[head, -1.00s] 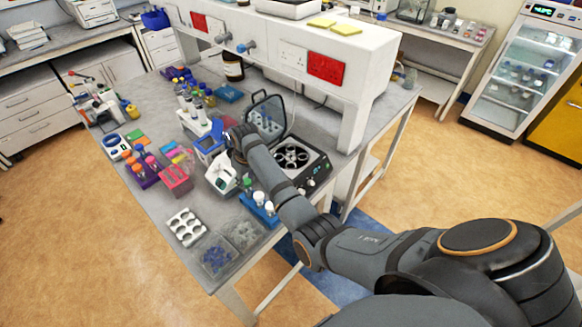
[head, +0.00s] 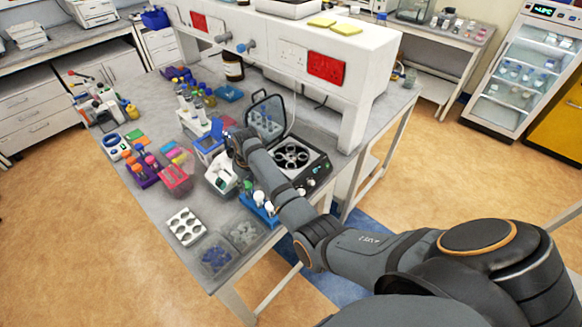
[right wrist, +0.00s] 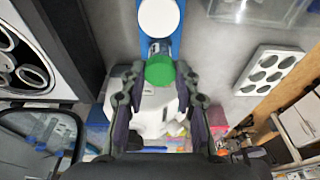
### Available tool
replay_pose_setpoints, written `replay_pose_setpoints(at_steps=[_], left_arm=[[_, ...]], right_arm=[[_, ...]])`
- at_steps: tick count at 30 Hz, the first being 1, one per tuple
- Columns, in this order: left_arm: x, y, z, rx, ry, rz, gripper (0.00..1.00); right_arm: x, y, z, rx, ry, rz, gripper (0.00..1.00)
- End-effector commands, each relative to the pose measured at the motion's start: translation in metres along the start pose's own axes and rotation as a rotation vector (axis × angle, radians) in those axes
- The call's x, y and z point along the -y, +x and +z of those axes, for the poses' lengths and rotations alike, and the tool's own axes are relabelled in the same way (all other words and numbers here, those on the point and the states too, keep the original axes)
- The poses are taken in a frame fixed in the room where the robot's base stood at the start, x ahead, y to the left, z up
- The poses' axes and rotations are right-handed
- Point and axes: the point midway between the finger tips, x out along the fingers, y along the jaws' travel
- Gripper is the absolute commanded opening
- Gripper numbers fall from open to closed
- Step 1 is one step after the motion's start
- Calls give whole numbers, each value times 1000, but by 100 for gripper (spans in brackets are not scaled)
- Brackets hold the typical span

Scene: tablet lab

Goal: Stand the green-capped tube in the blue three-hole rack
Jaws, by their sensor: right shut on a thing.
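The green-capped tube shows its cap (head: 247,186) at the near right part of the bench, at the far end of the blue rack (head: 272,221). In the right wrist view the green cap (right wrist: 160,71) is between the fingers of my right gripper (right wrist: 160,82), which is shut on it. The tube's clear body shows partly beyond the cap, over the blue rack (right wrist: 175,45). Its lower end is hidden, so I cannot tell whether it is seated in a hole. A white-capped tube (right wrist: 159,17) stands in the rack beside it. My left gripper is not in view.
A centrifuge (head: 318,168) with an open lid is close beside my right forearm. A white box (head: 221,180) stands just left of the gripper. A white six-hole block (head: 185,226) and clear trays (head: 214,256) lie near the bench's front edge.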

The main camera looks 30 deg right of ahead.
Motion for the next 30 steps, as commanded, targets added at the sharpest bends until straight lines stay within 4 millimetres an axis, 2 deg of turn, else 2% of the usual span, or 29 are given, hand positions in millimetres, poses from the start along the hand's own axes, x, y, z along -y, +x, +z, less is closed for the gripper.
replay_pose_setpoints(at_steps=[15, 16, 21, 30], left_arm=[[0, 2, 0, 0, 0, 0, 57], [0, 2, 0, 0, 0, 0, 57], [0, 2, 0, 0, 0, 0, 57], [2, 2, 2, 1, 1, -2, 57]], right_arm=[[0, 8, 2, -1, 0, 0, 11], [0, 8, 2, -1, 0, 0, 35], [0, 8, 2, 0, 0, 0, 57], [0, 7, 2, -1, 0, 0, 57]])
